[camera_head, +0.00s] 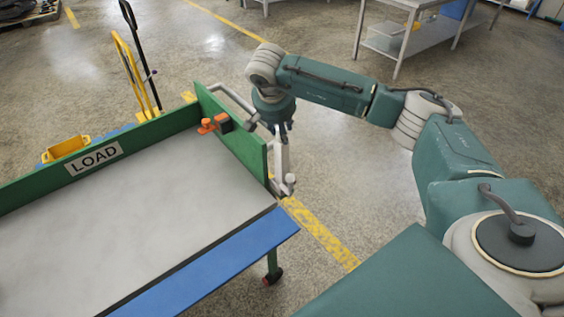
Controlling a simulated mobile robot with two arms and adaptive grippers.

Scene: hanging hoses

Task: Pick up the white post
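My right arm comes in from the right, and its gripper (282,128) points down just beyond the green end panel of a cart. A pale, roughly upright piece (283,155) shows directly below the gripper. I cannot tell whether it is the white post, part of the cart's handle or part of the gripper. The fingers are too small and overlapped to show whether they are open or shut. My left gripper is not in view.
The cart (170,205) has a grey bed, green walls, a LOAD sign (94,158) and a blue front edge (215,266). A whitish tube handle (236,98) sticks out from its end panel. An orange item (208,126) sits inside. A grey table (420,42) stands behind; floor between is clear.

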